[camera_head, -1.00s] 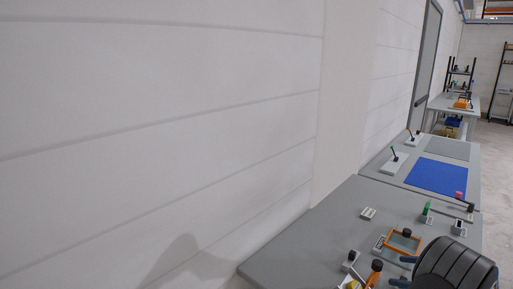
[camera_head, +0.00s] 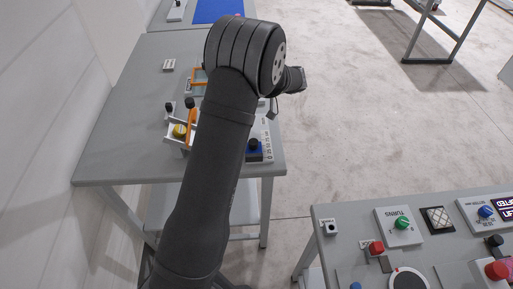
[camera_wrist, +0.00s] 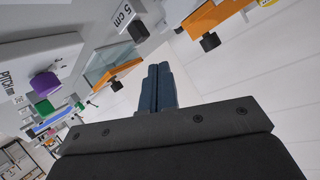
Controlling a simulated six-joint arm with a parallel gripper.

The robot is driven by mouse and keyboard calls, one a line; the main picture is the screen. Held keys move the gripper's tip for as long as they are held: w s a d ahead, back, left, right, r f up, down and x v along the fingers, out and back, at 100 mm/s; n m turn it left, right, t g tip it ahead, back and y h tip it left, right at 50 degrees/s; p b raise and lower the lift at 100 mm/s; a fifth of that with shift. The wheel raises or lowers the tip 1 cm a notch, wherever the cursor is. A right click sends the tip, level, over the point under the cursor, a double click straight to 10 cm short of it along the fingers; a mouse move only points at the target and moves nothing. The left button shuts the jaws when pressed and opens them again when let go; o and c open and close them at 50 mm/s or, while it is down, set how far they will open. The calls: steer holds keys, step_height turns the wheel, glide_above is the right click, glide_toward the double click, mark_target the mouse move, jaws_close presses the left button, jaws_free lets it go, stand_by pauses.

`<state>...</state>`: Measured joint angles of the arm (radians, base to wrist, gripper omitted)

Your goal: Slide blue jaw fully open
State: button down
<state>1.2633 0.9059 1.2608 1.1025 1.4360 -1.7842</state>
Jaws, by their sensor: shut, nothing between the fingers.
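A blue block with a black knob (camera_head: 254,148), which looks like the blue jaw, sits on a white scale plate (camera_head: 265,132) near the right edge of the grey bench in the head view. I cannot tell how far along the scale it stands. My arm passes just left of it, and my gripper's fingertips do not show clearly there. In the wrist view my gripper (camera_wrist: 159,72) is shut, its two dark blue fingers together and empty. I do not make out the blue block in the wrist view.
An orange-handled fixture with a yellow part (camera_head: 180,131) stands left of my arm. An orange frame (camera_wrist: 118,76) and a purple knob (camera_wrist: 44,87) show in the wrist view. A second bench (camera_head: 345,215) with buttons is at lower right, with open floor between.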

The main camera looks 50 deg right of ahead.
steer(key=s+a+r+m+g+h, duration=0.1)
steer(key=s+a+m+h, duration=0.4)
steer(key=s+a+m, duration=0.3)
steer(key=s+a+r+m+g+h, duration=0.1)
steer(key=s+a+m+h, duration=0.4)
steer(key=s+m, duration=1.2)
steer(key=s+a+g, duration=0.1)
steer(key=s+a, duration=0.1)
steer(key=a, duration=0.1)
steer(key=shift+s+h, duration=0.4)
steer(key=shift+w+f, duration=0.1)
steer(key=shift+f, duration=0.05)
glide_toward(258, 156)
steer(key=x, duration=0.5)
steer(key=shift+a+f, duration=0.15)
steer(key=shift+a, duration=0.05)
steer(key=shift+w+d, duration=0.65)
steer(key=shift+w, duration=0.3)
steer(key=shift+w+d, duration=0.4)
steer(key=shift+w, duration=0.25)
